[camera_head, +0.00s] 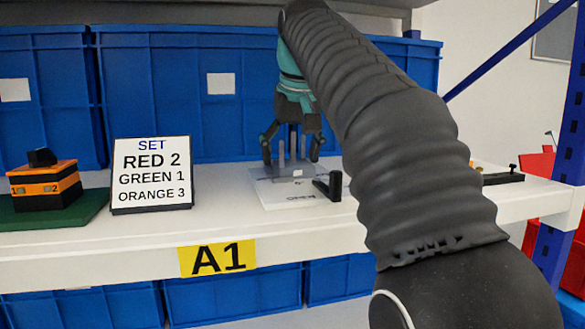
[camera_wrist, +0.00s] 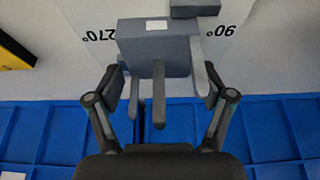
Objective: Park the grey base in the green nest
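The grey base (camera_head: 297,170) is a block with upright prongs, standing on a white printed plate (camera_head: 272,195) on the shelf. My gripper (camera_head: 291,157) is above it, pointing down, with its fingers apart on either side of the prongs. In the wrist view, the grey base (camera_wrist: 155,48) lies ahead between the fingertips of my gripper (camera_wrist: 162,88), with its prongs reaching back towards the palm. I see no clear grip on it. A dark green board (camera_head: 85,212) lies at the left of the shelf; I cannot tell whether it is the green nest.
An orange and black switch box (camera_head: 44,187) stands on the green board. A sign (camera_head: 151,174) stands beside it. A black upright piece (camera_head: 329,186) is just right of the grey base. Blue bins (camera_head: 190,85) line the back. My arm hides part of the right shelf.

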